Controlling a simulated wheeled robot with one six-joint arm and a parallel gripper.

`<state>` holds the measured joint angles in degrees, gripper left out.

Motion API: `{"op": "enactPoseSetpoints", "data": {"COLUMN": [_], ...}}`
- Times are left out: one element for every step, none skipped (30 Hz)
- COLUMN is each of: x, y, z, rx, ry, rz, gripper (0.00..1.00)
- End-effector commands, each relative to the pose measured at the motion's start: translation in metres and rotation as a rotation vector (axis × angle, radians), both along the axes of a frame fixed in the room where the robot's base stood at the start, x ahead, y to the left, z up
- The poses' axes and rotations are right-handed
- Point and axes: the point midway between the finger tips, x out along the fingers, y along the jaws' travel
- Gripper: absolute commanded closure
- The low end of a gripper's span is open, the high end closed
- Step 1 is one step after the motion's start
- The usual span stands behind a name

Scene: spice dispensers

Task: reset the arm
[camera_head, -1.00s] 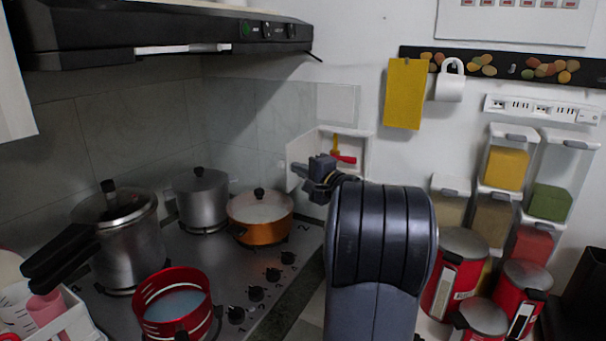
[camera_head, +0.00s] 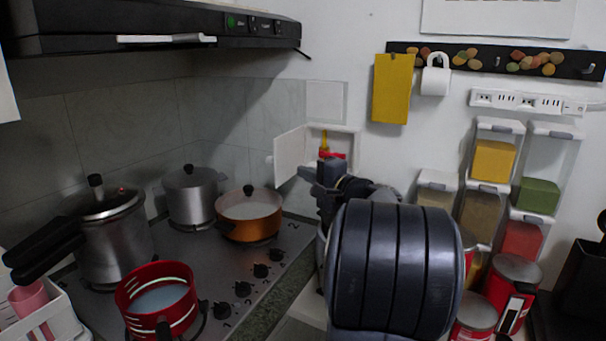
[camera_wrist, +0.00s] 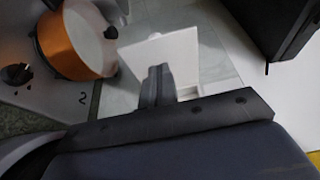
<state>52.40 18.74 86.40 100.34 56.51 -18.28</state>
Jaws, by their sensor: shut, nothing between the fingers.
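My gripper (camera_wrist: 158,85) is shut and empty in the wrist view, its two fingers together. In the head view my gripper (camera_head: 311,172) is in front of the small white wall box (camera_head: 345,140), whose door (camera_head: 289,152) stands open to the left. A red and yellow valve or handle (camera_head: 325,147) shows inside the box. In the wrist view the white door (camera_wrist: 205,58) lies just beyond the fingertips; I cannot tell whether they touch. My arm hides part of the counter and the lower wall.
An orange pot (camera_head: 248,222), a grey pot (camera_head: 190,197), a pressure cooker (camera_head: 112,240) and a red pan (camera_head: 160,298) stand on the stove at left. Spice dispensers (camera_head: 487,165) and red canisters (camera_head: 512,280) are at right. The range hood (camera_head: 150,28) hangs above.

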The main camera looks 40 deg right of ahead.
Motion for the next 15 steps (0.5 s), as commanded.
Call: {"op": "enactPoseSetpoints", "data": {"x": [-0.010, -0.015, -0.021, -0.026, -0.030, -0.035, -0.039, -0.042, -0.046, -0.048, -0.049, -0.051, -0.052, -0.053, -0.054], "y": [0.003, 0.004, 0.006, 0.008, 0.010, 0.012, 0.013, 0.014, 0.016, 0.017, 0.017, 0.018, 0.018, 0.019, 0.019], "z": [-0.001, -0.001, -0.001, -0.001, -0.001, -0.001, -0.001, -0.001, 0.000, 0.000, 0.000, 0.000, 0.000, 0.000, 0.000], "rx": [-0.001, -0.001, -0.001, -0.001, -0.001, -0.001, -0.002, -0.002, -0.002, -0.001, -0.001, -0.001, 0.000, 0.000, 0.000], "ry": [-0.001, -0.001, -0.001, -0.001, -0.001, 0.000, 0.000, -0.001, -0.001, -0.001, -0.001, 0.000, 0.000, 0.000, 0.000], "rz": [-0.004, -0.004, -0.004, -0.004, -0.003, -0.004, -0.004, -0.003, -0.003, -0.002, -0.002, -0.002, -0.002, -0.002, -0.002], "gripper": [1.00, 1.00, 1.00, 1.00, 1.00, 1.00, 1.00, 1.00, 1.00, 1.00, 1.00, 1.00, 1.00, 1.00, 1.00]}}
